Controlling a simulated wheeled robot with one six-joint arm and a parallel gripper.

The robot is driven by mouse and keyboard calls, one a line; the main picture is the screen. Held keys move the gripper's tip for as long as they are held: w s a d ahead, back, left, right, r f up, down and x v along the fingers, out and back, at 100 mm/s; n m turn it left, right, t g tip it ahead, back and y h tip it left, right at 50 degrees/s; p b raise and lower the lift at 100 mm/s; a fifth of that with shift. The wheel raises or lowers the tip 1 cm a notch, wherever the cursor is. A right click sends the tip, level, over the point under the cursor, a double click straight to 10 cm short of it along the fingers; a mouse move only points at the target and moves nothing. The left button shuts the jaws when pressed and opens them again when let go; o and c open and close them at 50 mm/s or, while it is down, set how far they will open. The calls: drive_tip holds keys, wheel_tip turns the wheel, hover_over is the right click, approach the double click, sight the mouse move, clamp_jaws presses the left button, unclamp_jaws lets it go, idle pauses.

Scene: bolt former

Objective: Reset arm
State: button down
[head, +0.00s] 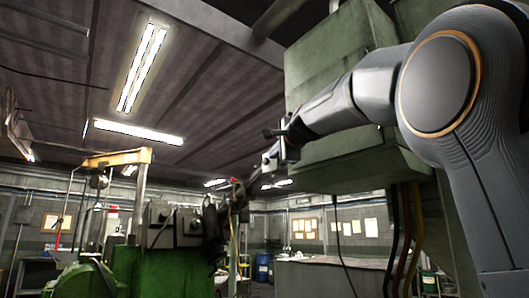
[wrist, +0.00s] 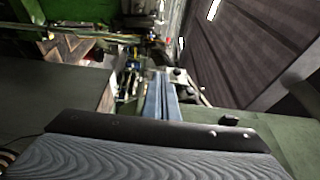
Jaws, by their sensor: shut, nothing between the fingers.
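My arm reaches in from the right side of the head view and stretches left, raised high in front of a green machine housing (head: 345,80). My gripper (head: 268,160) is at the arm's far end, small in the picture, and points left and slightly down. It is shut and holds nothing. It appears to be in the air, apart from the machine below. In the wrist view, the ribbed grey surface and black bar at the bottom are my own arm.
A green machine (head: 165,240) with a grey block on top stands at the lower left, under a yellow hoist arm (head: 117,158). A grey worktop (head: 330,262) and a blue barrel (head: 262,267) stand behind. Cables hang below the housing on the right.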

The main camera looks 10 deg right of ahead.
drive_tip(key=shift+s+a, duration=1)
drive_tip(key=shift+a, duration=1.05)
wheel_tip(320, 180, down, 44)
drive_tip(key=s+r+n+g+b, duration=0.1)
drive_tip(key=s+n+g+b, duration=0.1)
drive_tip(key=n+g, duration=0.6)
drive_tip(key=s+f+n+g, duration=0.1)
drive_tip(key=s+f, duration=0.3)
drive_tip(key=f, duration=0.3)
drive_tip(key=s+f+n+g+b, duration=0.1)
drive_tip(key=s+f+n+g, duration=0.15)
drive_tip(key=f, duration=0.45)
drive_tip(key=s+f+n+g, duration=0.1)
drive_tip(key=s+f, duration=0.3)
drive_tip(key=f, duration=0.2)
drive_tip(key=s+d+f+n+g+h+b, duration=0.1)
drive_tip(key=s+f+n+g, duration=0.3)
drive_tip(key=s+f, duration=1.2)
drive_tip(key=s, duration=0.3)
drive_tip(key=shift+s+n, duration=0.15)
drive_tip(key=shift+n, duration=0.2)
drive_tip(key=shift+s+d+f, duration=0.1)
